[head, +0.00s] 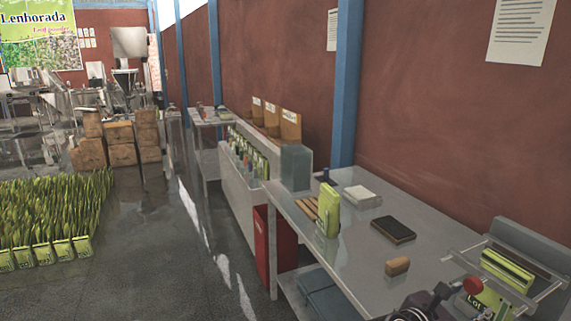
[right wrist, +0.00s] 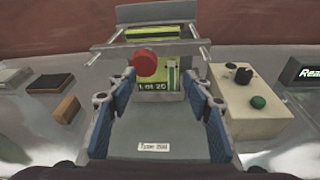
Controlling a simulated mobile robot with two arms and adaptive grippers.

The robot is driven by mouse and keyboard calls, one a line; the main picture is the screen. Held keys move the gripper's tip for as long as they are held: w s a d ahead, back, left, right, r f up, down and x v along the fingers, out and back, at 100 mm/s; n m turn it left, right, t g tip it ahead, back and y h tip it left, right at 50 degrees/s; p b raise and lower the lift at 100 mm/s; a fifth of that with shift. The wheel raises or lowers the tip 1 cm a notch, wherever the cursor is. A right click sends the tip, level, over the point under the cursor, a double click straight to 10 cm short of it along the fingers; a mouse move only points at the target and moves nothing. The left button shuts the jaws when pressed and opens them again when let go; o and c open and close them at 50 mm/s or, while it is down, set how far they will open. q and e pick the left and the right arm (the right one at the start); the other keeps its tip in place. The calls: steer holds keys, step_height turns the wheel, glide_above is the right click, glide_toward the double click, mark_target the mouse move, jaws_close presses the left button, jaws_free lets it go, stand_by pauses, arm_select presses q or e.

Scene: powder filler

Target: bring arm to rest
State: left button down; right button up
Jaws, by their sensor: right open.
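My right gripper (right wrist: 155,100) is open and empty, its two blue-padded fingers spread in the right wrist view. In the head view its dark parts (head: 428,303) show at the bottom edge, low in front of a grey machine. That machine (head: 535,247) has metal rails and a round red knob (head: 473,286), which also shows between and beyond my fingers (right wrist: 145,65). A green packet marked "Lot 20" (right wrist: 152,87) is behind the knob. I cannot tell the exact gap from fingers to packet. My left gripper is not in view.
The grey table (head: 345,262) carries a standing green packet (head: 327,212), a dark flat pad (head: 393,230) and a brown block (head: 397,266). Open floor (head: 160,270) lies left of the table.

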steer(key=s+a+f+m+y, duration=0.3)
steer(key=s+f+m, duration=0.25)
steer(key=f, duration=0.25)
steer(key=s+a+f+m+y, duration=0.35)
steer(key=s+f, duration=0.25)
steer(key=f, duration=0.3)
steer(key=s+a+f+m+g+y, duration=0.2)
steer(key=s+a+f+m+y, duration=0.15)
steer(key=s+a+m, duration=0.35)
steer(key=s+a+f+m+g+y, duration=0.15)
steer(key=s+a+m+y, duration=0.3)
steer(key=s, duration=0.55)
step_height(320, 180, down, 31)
steer(key=s+g+b, duration=0.1)
steer(key=s+b, duration=0.1)
steer(key=s, duration=0.1)
arm_select(q)
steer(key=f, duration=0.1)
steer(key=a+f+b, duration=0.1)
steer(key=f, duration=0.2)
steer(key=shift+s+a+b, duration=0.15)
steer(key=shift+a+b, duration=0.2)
steer(key=shift+b, duration=0.05)
arm_select(e)
steer(key=s+d+f+n+g, duration=0.1)
steer(key=s+d+f, duration=0.1)
steer(key=s+f, duration=1.3)
steer(key=shift+s+f+h, duration=0.35)
steer(key=shift+s+f, duration=0.05)
steer(key=shift+s, duration=0.1)
